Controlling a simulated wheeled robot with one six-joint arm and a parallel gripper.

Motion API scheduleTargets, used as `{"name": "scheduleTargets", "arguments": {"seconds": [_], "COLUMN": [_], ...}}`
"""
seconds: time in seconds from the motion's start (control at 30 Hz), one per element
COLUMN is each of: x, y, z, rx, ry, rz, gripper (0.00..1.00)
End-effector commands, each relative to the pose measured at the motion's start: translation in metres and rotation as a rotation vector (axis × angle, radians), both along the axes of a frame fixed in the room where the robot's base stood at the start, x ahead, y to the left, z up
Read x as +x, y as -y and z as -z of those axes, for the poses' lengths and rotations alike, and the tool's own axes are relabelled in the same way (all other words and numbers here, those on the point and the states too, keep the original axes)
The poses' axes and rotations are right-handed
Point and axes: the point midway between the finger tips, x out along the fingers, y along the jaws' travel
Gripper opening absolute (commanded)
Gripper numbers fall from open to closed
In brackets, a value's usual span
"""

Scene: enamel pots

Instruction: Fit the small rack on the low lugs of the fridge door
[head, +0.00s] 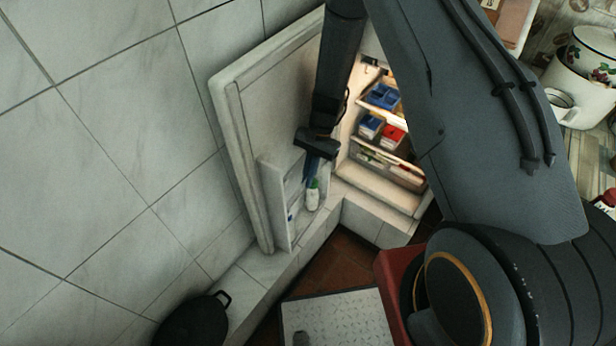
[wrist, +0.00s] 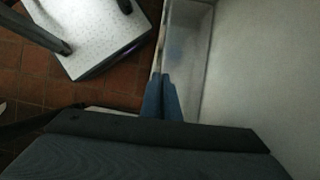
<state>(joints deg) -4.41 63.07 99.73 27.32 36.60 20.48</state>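The small rack (head: 275,203) is a pale, see-through bin against the lower inner face of the open fridge door (head: 240,130). In the wrist view, the rack (wrist: 194,62) runs away from me beside the pale door panel (wrist: 265,70). My gripper (head: 312,178) reaches down at the rack's outer side. Its blue fingers (wrist: 161,98) are close together, with the rack's thin front wall between them. The low lugs are hidden, and I cannot tell whether the rack sits on them.
The lit fridge (head: 385,135) holds blue and red boxes on its shelves. A black pan (head: 192,322) is at lower left. A speckled white top (head: 340,318) stands over the red tile floor.

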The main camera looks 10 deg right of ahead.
Motion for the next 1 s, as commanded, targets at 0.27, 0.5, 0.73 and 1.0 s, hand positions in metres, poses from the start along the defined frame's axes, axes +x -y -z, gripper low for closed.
{"name": "scheduleTargets", "arguments": {"seconds": [0.27,0.5,0.73,1.0], "x": [0.000,0.002,0.013,0.022], "y": [0.000,0.001,0.009,0.018], "z": [0.000,-0.004,-0.033,-0.065], "rx": [0.000,0.000,0.000,0.000], "ry": [0.000,0.002,0.005,0.001], "rz": [0.000,-0.001,0.002,0.000], "gripper": [0.24,0.24,0.24,0.24]}}
